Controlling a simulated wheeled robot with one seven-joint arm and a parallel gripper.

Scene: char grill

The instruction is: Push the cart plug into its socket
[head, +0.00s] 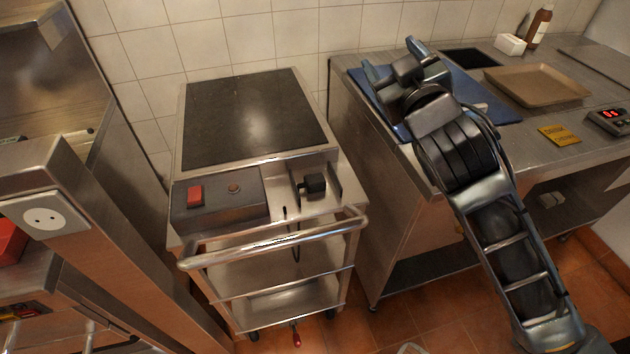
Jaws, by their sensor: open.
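The cart plug (314,184) is a small black block. It sits in a metal holder on the front right of the steel cart's top, and a dark cord hangs down below the cart's front edge. The socket (43,217) is a white plate with two holes on the steel post at the left. My gripper (398,80) is open and empty. It is above the blue board on the right counter, up and to the right of the plug and far from the socket. Its fingers point away from me.
The cart (285,163) has a dark hotplate (250,118), a control box with a red switch (195,195) and a front handrail (270,243). The counter holds a blue board (495,108), brown tray (537,85), yellow card (559,135) and a bottle (540,24).

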